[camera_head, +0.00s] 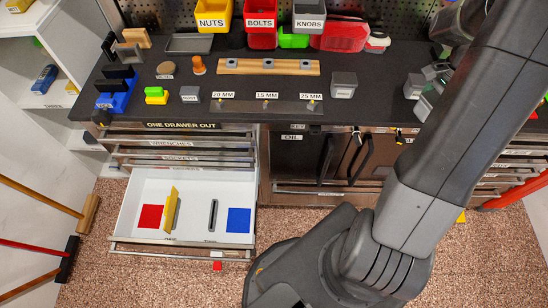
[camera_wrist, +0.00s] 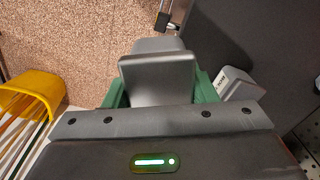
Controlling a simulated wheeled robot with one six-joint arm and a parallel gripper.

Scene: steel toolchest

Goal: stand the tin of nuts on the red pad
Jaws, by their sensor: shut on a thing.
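The red pad (camera_head: 150,217) lies on the white floor of the open drawer (camera_head: 193,183), toward its left. In the wrist view my gripper (camera_wrist: 161,90), with green fingers, is shut on a grey box-shaped tin (camera_wrist: 155,68). No label shows on the held tin, so I cannot read whether it is the nuts. In the head view my gripper is largely hidden by my arm, near the grey pieces at the bench's right.
A yellow upright plate (camera_head: 171,208) stands right beside the red pad, and a blue pad (camera_head: 239,220) lies at the drawer's right. Another grey tin (camera_head: 343,85) and a wooden rail (camera_head: 268,67) are on the bench. A yellow bin (camera_wrist: 30,95) shows in the wrist view.

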